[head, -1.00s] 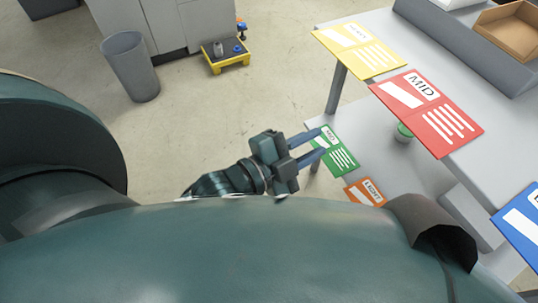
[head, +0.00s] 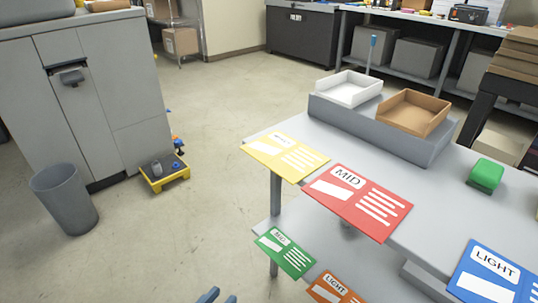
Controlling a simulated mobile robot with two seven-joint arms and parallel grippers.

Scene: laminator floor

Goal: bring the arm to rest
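My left gripper (head: 219,297) shows only as two blue-grey fingertips at the bottom edge of the head view. The tips are apart, with nothing visible between them, and the rest of the hand and arm is out of frame. The fingertips are left of the grey table (head: 440,216) and its lower shelf, apart from both in the picture. My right gripper is not in view.
The table carries yellow (head: 285,157), red (head: 358,202) and blue (head: 493,273) cards, a green block (head: 486,175), and white (head: 349,89) and brown (head: 413,113) trays. Left stand a bin (head: 64,200), a grey cabinet (head: 100,110) and a yellow cart (head: 166,176). Open floor lies between.

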